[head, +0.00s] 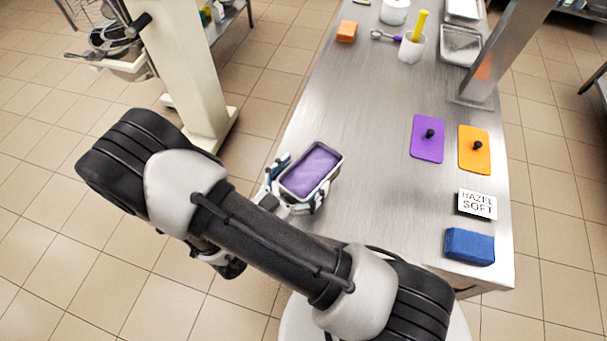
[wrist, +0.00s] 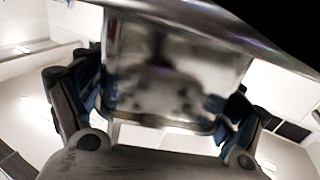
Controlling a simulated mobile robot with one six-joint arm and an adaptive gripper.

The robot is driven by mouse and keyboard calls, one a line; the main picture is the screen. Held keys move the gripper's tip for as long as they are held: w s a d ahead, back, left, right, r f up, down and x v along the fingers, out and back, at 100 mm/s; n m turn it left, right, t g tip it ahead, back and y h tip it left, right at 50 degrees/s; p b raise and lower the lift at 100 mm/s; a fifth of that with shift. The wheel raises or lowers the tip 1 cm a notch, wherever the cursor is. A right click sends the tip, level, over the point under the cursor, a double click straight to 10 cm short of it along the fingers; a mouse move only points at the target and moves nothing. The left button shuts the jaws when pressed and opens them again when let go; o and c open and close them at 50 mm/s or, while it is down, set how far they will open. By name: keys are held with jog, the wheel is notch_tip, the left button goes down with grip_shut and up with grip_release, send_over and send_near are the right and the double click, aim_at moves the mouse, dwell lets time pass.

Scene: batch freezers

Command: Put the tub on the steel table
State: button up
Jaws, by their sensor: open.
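The tub (head: 289,192) is a steel pan filled with a smooth purple mass, at the left edge of the steel table (head: 351,141) in the head view. Its metal wall (wrist: 170,85) fills the middle of the wrist view. My gripper (head: 296,187) is open, with one finger on either side of the tub's near end. In the wrist view the fingers of my gripper (wrist: 160,108) flank the wall closely; contact is unclear. I cannot tell whether the tub's base rests fully on the table. My arm hides part of the table's near edge.
A purple lid (head: 421,150) and an orange lid (head: 474,160) lie on the right, with a label card (head: 477,204) and a blue block (head: 469,246) nearer. A white cup (head: 411,48), an orange block (head: 346,31) and trays (head: 461,43) are farther back. The table's middle is clear.

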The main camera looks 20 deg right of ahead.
dwell(0.3)
jog(key=shift+r, duration=0.15)
jog(key=p+v, duration=0.2)
jog(key=v, duration=1)
jog(key=w+a+r+y, duration=0.2)
jog(key=w+a+y, duration=0.25)
jog(key=w, duration=0.35)
jog(key=w+a+r+y, duration=0.2)
jog(key=w+a+y, duration=0.1)
jog(key=w+y, duration=0.4)
notch_tip(320, 180, up, 13)
jog(key=w+a+n+y, duration=0.2)
jog(key=n+y, duration=0.3)
jog(key=y, duration=0.1)
jog(key=s+d+r+n+g+y, duration=0.2)
jog(key=s+d+r+n, duration=0.25)
jog(key=s+r, duration=0.25)
jog(key=s+d+n+g+h, duration=0.2)
jog(key=s+d+g+h, duration=0.1)
jog(key=s+d, duration=1.2)
jog(key=shift+s+d+h, duration=0.35)
jog(key=shift+s+h, duration=0.3)
jog(key=shift+s, duration=0.45)
